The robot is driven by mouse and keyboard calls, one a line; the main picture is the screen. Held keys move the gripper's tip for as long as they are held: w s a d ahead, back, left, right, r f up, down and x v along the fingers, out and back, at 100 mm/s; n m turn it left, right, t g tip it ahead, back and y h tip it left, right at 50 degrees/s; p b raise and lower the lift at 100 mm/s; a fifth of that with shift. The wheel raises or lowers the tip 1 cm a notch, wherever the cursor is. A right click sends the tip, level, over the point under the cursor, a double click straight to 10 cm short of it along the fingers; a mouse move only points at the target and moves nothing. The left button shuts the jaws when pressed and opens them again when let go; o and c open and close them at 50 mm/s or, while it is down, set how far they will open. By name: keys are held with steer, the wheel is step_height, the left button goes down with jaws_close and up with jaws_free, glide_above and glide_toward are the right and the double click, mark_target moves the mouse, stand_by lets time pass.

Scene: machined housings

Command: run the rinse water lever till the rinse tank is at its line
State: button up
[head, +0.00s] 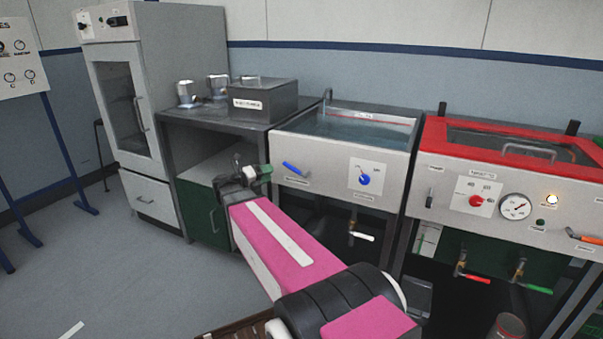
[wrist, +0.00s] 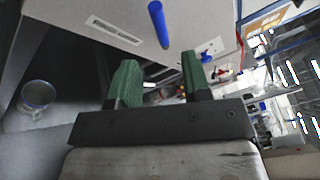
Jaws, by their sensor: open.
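The rinse tank (head: 335,155) is a pale steel basin holding bluish water (head: 350,130), with a spout (head: 328,95) over its back left corner. A thin red line (head: 372,116) runs along the inner back wall near the water surface; the exact gap is too small to judge. The blue rinse water lever (head: 294,169) is on the left of the tank's front panel, slanting down to the right. My gripper (head: 264,177) is open and empty, just left of the lever and apart from it. In the wrist view the lever (wrist: 158,24) shows beyond the green fingers (wrist: 157,75).
A blue knob (head: 364,180) sits right of the lever, and a white-handled valve (head: 362,236) hangs below the tank. A red-rimmed tank (head: 440,150) stands at the right. A bench with a lidded grey box (head: 263,100) and metal parts is at the left. A cup-like object (wrist: 38,95) shows below.

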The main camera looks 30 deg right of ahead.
mark_target(288, 167)
steer(key=shift+n+t, duration=0.3)
steer(key=d, duration=0.3)
steer(key=w+d, duration=0.1)
steer(key=d, duration=0.3)
steer(key=w+d, duration=0.1)
steer(key=d, duration=0.2)
steer(key=shift+d, duration=0.25)
steer(key=shift+f, duration=0.1)
jaws_close()
